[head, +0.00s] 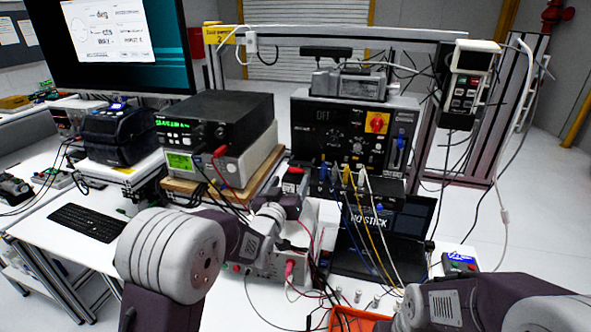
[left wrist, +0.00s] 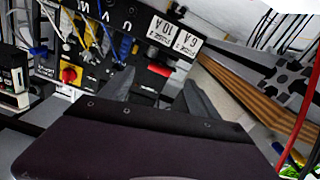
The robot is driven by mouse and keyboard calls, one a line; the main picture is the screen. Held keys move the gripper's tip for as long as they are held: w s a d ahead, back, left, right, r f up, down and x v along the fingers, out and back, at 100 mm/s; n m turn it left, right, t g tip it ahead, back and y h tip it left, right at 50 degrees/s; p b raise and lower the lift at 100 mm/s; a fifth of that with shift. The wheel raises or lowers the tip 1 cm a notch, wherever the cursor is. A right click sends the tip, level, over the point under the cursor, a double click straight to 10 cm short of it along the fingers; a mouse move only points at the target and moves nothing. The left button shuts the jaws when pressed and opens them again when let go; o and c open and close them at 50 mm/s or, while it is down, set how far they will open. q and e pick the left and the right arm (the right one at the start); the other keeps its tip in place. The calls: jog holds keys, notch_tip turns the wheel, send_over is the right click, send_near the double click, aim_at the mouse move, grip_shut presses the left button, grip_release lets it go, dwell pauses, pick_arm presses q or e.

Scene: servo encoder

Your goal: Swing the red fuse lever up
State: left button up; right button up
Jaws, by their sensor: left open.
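The red fuse lever (left wrist: 158,70) shows in the left wrist view on a dark panel, beside white labels reading 10A and 6A, which appear upside down. In the head view a small red part (head: 296,170) shows just beyond my left gripper (head: 289,196), which covers much of that spot. In the left wrist view my left gripper (left wrist: 158,92) is open and empty, with one finger to each side of the lever. The lever appears between and beyond the fingertips; I cannot tell whether they touch it. My right gripper is not in view, only part of its arm.
A test rack (head: 342,130) with a red rotary switch on a yellow plate (head: 377,122) stands behind. Stacked bench instruments (head: 215,120) stand to the left. A laptop (head: 400,220), hanging coloured cables and an orange bin (head: 350,320) crowd the right side.

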aim_at(296, 172)
pick_arm(q)
jog(key=w+p, duration=0.1)
jog(key=w, duration=0.2)
jog(key=w+d+p, duration=0.1)
jog(key=w+p, duration=0.1)
jog(key=w, duration=0.1)
jog(key=shift+d, duration=0.1)
jog(key=shift+w, duration=0.3)
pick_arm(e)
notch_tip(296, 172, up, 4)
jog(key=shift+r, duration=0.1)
pick_arm(q)
jog(key=shift+s+d, duration=0.1)
grip_shut()
